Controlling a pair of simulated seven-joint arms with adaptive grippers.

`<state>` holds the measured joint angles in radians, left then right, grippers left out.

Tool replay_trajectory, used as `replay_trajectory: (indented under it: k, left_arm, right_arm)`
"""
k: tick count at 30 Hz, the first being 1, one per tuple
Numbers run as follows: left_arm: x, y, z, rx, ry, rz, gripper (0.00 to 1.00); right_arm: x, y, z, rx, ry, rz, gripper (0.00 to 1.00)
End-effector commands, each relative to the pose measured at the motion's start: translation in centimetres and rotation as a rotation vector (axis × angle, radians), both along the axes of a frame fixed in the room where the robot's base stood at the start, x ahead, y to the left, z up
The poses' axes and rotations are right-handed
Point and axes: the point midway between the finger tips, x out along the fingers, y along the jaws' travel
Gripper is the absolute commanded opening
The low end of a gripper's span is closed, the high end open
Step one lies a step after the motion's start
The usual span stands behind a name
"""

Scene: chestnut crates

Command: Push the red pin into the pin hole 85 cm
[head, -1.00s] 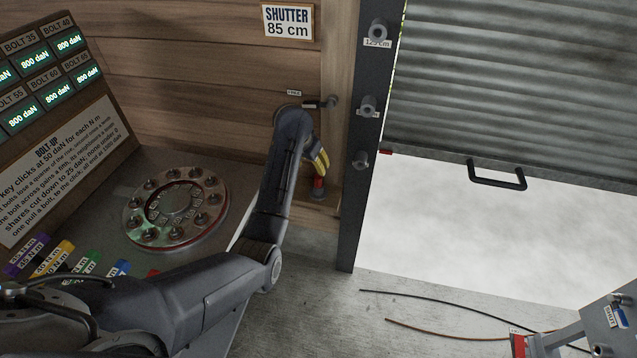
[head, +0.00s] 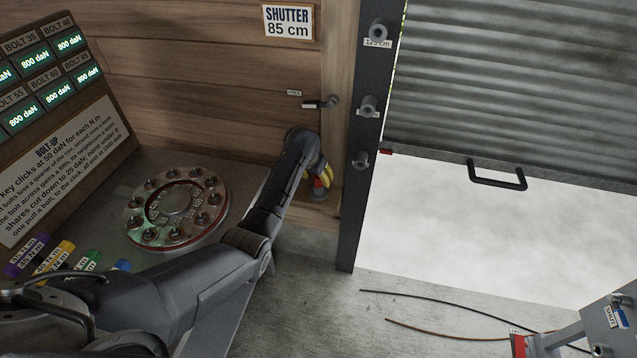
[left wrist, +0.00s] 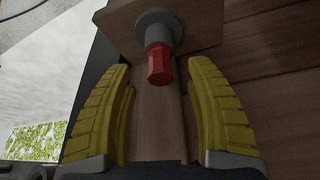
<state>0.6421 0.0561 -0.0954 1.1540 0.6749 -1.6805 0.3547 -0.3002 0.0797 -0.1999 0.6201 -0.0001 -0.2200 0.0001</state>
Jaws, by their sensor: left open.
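The red pin (head: 318,191) stands at the foot of the wooden wall, just left of the dark post. In the left wrist view the red pin (left wrist: 159,66) sits in a round grey holder (left wrist: 157,27) on a wooden ledge. My left gripper (head: 322,178) is open at the pin, its yellow fingers on either side in the wrist view and apart from it. Three grey pin holes line the dark post: the top one (head: 378,30) is labelled 125 cm, the middle one (head: 367,105) and lowest one (head: 360,160) have no label I can read. My right gripper is not in view.
A sign (head: 288,21) reads SHUTTER 85 cm. The ribbed shutter (head: 500,80) with a black handle (head: 497,174) is partly raised. A small lever (head: 322,104) is on the wall. A bolted flange (head: 176,208) stands on the bench at left. Cables (head: 440,302) lie on the floor.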

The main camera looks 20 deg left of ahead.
Motion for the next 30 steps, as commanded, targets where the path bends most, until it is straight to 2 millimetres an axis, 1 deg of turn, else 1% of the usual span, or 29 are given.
replay_trajectory:
  k: [3, 9, 18, 19, 30]
  left_arm:
    - [0.5, 0.0, -1.2, 0.002, 0.003, -0.001, 0.55]
    - [0.9, -0.1, -2.3, 0.001, 0.001, 0.0, 0.55]
    - [1.0, -0.1, -2.5, 0.001, 0.0, -0.001, 0.55]
    - [1.0, -0.1, -2.5, 0.001, 0.0, -0.001, 0.57]
    - [1.0, -0.2, -2.5, 0.001, 0.0, -0.001, 0.14]
  right_arm:
    - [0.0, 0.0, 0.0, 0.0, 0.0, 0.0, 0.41]
    - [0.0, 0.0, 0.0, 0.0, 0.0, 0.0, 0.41]
    - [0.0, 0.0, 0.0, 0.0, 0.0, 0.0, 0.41]
    - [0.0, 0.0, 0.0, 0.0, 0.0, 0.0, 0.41]
    - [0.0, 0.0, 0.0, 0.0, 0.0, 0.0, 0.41]
